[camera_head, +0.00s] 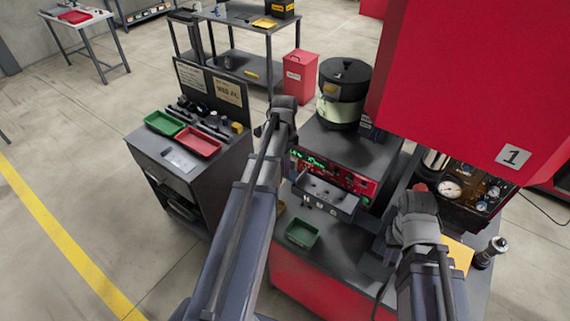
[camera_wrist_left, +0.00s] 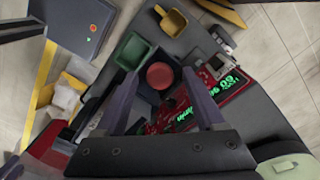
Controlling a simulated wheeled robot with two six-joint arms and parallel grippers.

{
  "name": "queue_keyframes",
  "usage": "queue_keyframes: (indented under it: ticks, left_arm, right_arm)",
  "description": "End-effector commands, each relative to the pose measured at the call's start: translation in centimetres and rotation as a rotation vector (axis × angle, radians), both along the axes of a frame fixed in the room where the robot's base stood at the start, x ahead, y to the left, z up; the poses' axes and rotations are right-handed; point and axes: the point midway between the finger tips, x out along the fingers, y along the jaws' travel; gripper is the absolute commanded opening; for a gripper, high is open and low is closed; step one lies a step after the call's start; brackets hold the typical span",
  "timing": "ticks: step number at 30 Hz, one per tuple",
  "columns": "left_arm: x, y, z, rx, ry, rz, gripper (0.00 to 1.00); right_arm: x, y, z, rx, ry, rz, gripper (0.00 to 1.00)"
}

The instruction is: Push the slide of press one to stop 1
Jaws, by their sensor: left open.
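Press one is the large red machine (camera_head: 470,80) with a "1" plate at the right of the head view. I cannot make out its slide or stop marks for certain. My left gripper (camera_wrist_left: 159,76) is open in the left wrist view. A round red disc or knob (camera_wrist_left: 160,75) shows between its fingertips; contact cannot be judged. In the head view my left arm (camera_head: 265,165) reaches up and its fingers are not clear. My right arm (camera_head: 415,225) ends near the gauge panel (camera_head: 455,188); its fingers are not clear.
A red control panel (camera_head: 345,178) with green digits sits below the round feeder bowl (camera_head: 343,85). A grey tray (camera_head: 325,196) and a green bin (camera_head: 302,233) lie in front. A side cabinet (camera_head: 190,177) holds green and red trays. Floor is open at left.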

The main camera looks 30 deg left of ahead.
Motion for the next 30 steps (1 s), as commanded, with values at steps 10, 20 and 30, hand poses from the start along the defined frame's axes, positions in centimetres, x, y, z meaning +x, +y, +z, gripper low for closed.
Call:
queue_keyframes:
  ticks: [10, 20, 30]
  left_arm:
    - [0.00, 0.00, 0.06, 0.000, 0.000, 0.000, 0.44]
    - [0.00, 0.00, 0.06, 0.000, 0.000, 0.000, 0.07]
    - [-0.01, 0.00, 0.06, 0.000, 0.000, 0.000, 0.00]
  right_arm:
    - [-0.01, 0.00, 0.06, 0.000, 0.000, 0.000, 0.40]
    - [-0.01, 0.00, 0.06, 0.000, 0.000, 0.000, 0.40]
    - [-0.01, 0.00, 0.05, 0.000, 0.000, 0.000, 0.40]
